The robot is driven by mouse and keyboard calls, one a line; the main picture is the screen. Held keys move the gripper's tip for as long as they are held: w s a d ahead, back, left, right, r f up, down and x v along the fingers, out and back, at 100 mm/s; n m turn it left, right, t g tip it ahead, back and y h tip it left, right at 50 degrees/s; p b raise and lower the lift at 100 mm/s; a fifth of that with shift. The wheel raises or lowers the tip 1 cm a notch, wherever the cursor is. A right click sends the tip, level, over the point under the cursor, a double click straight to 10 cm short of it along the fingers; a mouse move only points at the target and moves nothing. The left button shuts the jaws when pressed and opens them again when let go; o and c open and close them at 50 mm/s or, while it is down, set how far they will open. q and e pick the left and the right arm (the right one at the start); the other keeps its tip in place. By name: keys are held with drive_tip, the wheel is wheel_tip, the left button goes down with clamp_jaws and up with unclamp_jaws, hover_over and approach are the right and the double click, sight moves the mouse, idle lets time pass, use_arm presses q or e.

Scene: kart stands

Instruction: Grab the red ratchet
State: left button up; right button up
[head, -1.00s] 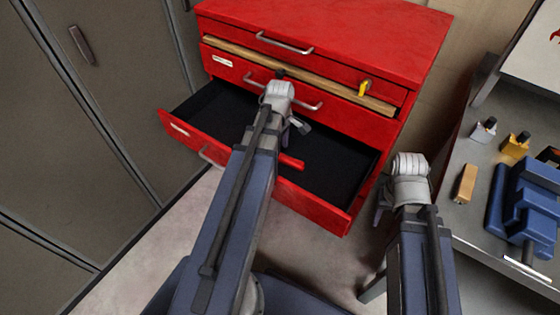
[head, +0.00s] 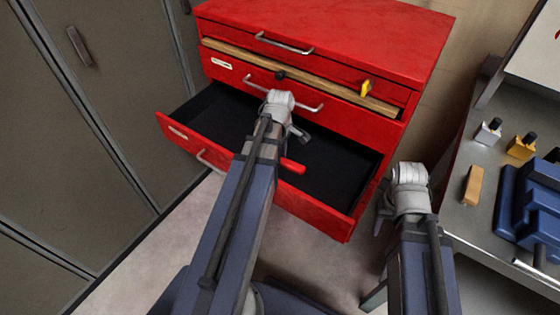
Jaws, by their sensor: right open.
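A red handle (head: 292,165), seemingly the red ratchet's, shows in the open lower drawer (head: 338,182) of the red tool cabinet. It is just right of my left forearm, which hides the rest of it. My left wrist is over this drawer, with a grey metal part beside it. My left gripper (head: 298,133) is mostly hidden, so I cannot see whether it is open or touching the handle. My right gripper (head: 381,215) is open and empty, right of the drawer and beside the workbench; my white wrist partly covers it.
The red cabinet (head: 340,35) has upper drawers with metal handles and a yellow item (head: 366,88) on its front. A grey workbench (head: 468,218) on the right carries a blue vise (head: 530,205) and small blocks. Grey lockers (head: 75,130) stand on the left.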

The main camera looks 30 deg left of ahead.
use_arm(q)
clamp_jaws()
drive_tip(key=shift+r, duration=0.15)
